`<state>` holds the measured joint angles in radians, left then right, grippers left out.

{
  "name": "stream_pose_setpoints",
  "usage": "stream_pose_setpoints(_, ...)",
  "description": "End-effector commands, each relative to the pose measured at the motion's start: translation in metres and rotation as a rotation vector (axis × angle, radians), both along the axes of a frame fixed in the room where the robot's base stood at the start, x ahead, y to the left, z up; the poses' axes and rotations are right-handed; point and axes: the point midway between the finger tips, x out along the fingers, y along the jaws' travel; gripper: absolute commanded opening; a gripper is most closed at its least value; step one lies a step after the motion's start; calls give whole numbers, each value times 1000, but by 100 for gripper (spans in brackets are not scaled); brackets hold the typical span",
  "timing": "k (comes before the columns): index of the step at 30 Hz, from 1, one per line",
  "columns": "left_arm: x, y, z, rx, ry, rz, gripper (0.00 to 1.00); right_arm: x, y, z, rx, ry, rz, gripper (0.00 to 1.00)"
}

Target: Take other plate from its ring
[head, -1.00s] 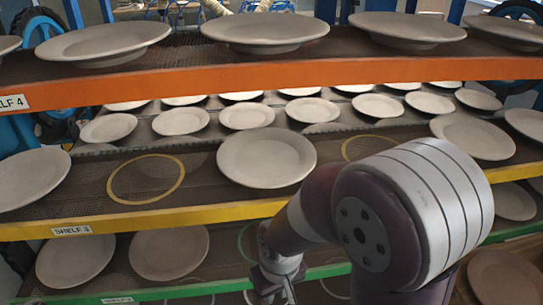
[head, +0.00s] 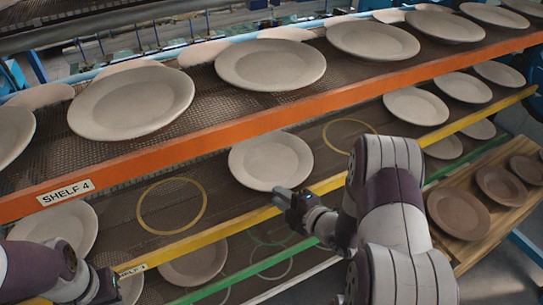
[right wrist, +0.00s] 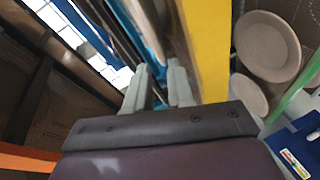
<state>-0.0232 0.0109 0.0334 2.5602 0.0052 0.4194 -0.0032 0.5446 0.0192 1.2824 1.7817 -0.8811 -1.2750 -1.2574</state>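A pale round plate (head: 270,161) lies on the shelf with the yellow front edge. Two yellow rings on that shelf are empty: one left of the plate (head: 141,210), one right of it (head: 350,121). My right gripper (head: 282,197) is at the yellow edge, by the plate's near rim; I cannot tell if it touches. In the right wrist view its two pale fingers (right wrist: 160,85) stand apart with nothing between them. My left gripper (head: 108,288) is low at the left, partly cut off, and its fingers are unclear.
The orange-edged shelf 4 (head: 290,112) runs above, holding several pale plates. A green-edged shelf (head: 225,283) with another plate (head: 195,263) lies below. Brown plates (head: 459,213) sit on a wooden board (head: 490,222) at the right. The yellow edge also shows in the right wrist view (right wrist: 207,45).

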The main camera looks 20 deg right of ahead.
Motion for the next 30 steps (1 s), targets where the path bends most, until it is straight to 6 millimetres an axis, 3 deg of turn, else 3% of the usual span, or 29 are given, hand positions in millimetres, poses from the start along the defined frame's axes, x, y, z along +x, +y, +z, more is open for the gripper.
stream_pose_setpoints(8,0,0,24,0,-1,0,24,37,15,-9,2,3,3,23)
stream_pose_setpoints(12,0,0,27,0,-1,0,24,55,20,-18,2,4,0,23)
stream_pose_setpoints(19,0,0,25,0,0,0,24,58,21,-20,2,2,-2,23)
stream_pose_setpoints(20,0,0,25,0,0,0,24,58,21,-20,2,2,-2,16)
stream_pose_setpoints(21,0,0,25,0,0,0,24,58,21,-20,2,2,-2,3)
stream_pose_setpoints(22,0,0,25,0,0,0,24,58,21,-20,2,3,-2,0)
stream_pose_setpoints(30,0,0,25,0,0,0,24,58,21,-20,2,2,-2,0)
